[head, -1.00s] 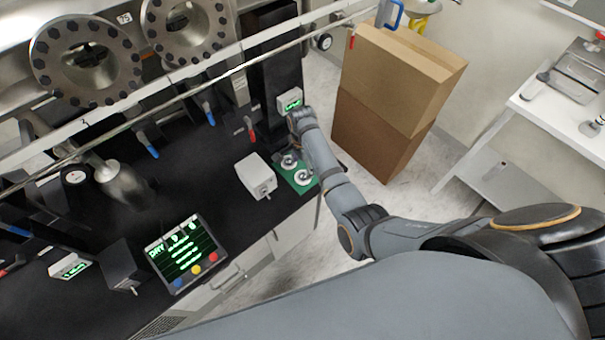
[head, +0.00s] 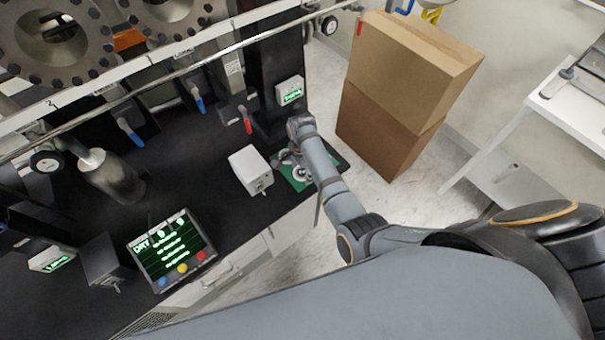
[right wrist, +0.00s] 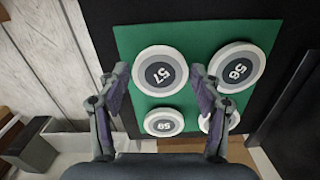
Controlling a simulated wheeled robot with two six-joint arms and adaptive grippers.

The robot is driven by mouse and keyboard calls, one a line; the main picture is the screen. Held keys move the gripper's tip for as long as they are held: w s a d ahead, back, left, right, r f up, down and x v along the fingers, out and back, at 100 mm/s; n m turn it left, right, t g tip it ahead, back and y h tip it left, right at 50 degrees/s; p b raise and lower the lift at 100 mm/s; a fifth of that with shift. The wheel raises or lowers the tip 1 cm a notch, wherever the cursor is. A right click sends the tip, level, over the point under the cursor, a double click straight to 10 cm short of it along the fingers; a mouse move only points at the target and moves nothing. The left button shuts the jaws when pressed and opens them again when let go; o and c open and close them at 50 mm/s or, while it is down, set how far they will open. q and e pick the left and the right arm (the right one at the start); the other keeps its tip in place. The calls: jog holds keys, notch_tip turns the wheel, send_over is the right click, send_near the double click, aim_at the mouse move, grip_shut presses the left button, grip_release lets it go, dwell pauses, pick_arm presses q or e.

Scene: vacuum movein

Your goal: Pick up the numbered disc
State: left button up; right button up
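A green mat (right wrist: 190,32) lies on the black worktop and bears several white, grey-centred numbered discs. In the right wrist view, disc 57 (right wrist: 160,72) is at the upper left and disc 56 (right wrist: 237,67) at the upper right. A disc that seems to read 58 or 59 (right wrist: 163,122) is below, and another disc (right wrist: 232,119) is partly hidden by a finger. My right gripper (right wrist: 159,78) is open, its fingertips on either side of disc 57; contact cannot be told. In the head view it (head: 287,154) is above the mat (head: 297,184), mostly hidden. My left gripper is out of view.
A white box (head: 250,170) stands just left of the mat. A dark screen (head: 170,250) and a metal cylinder (head: 113,178) are farther left. Stacked cardboard boxes (head: 405,75) stand on the floor to the right. A horizontal bar crosses above the worktop.

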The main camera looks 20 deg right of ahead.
jog(key=shift+a, duration=0.1)
jog(key=shift+c, duration=1.2)
jog(key=c, duration=0.6)
